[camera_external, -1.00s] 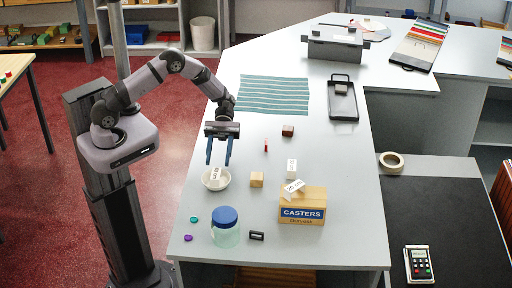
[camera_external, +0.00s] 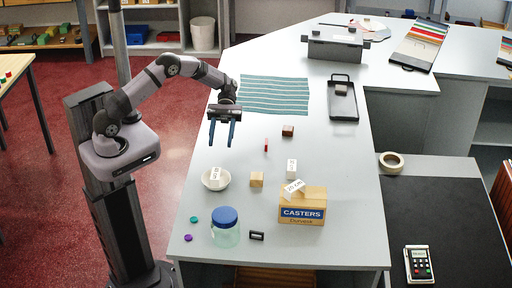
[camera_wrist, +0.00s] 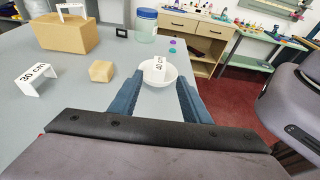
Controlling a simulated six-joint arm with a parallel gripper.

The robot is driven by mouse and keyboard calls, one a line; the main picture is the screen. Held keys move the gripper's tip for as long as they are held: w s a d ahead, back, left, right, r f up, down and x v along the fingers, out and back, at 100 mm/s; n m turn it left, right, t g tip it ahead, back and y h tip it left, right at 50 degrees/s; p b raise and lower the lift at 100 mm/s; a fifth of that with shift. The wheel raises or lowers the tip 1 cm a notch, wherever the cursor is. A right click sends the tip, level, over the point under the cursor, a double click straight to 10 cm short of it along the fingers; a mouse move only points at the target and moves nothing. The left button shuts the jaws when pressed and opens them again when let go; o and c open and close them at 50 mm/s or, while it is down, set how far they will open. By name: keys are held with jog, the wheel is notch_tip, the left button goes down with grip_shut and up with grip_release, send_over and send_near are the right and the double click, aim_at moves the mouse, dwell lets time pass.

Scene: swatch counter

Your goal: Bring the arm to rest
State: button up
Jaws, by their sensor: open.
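My gripper (camera_external: 222,146) is open and empty above the counter (camera_external: 268,213), behind the white bowl (camera_external: 214,185). Its two blue fingers are apart, and they also show in the wrist view (camera_wrist: 160,98). The bowl in the wrist view (camera_wrist: 150,72) lies beyond the fingertips and has a label card marked 40 cm (camera_wrist: 159,68) in it. A small wooden block (camera_external: 256,179) stands right of the bowl. My gripper touches none of these things.
A casters box (camera_external: 302,210), a blue-lidded jar (camera_external: 225,235) and a white label card (camera_external: 292,168) stand on the counter's near part. A striped teal cloth (camera_external: 274,95), a dark red block (camera_external: 288,131) and a black tray (camera_external: 343,105) lie farther back. The counter's front right is clear.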

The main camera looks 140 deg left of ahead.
jog(key=w+d+r+m+g+y+p, duration=0.1)
jog(key=w+d+m+g+p, duration=0.2)
jog(key=d, duration=0.6)
jog(key=w+d+r+m+g+y+p, duration=0.1)
jog(key=w+d+m+g, duration=0.3)
jog(key=d+m+g, duration=0.3)
jog(key=s+d+r+m+y+p, duration=0.1)
jog(key=s+d+m+y+p, duration=0.2)
jog(key=d+m, duration=0.5)
jog(key=s+d+r+m+y+p, duration=0.2)
jog(key=s+d+m+y+p, duration=0.1)
jog(key=d+m, duration=0.6)
jog(key=shift+s+d+r+y+p, duration=0.3)
jog(key=shift+s+d+y, duration=0.15)
jog(key=shift+y, duration=0.75)
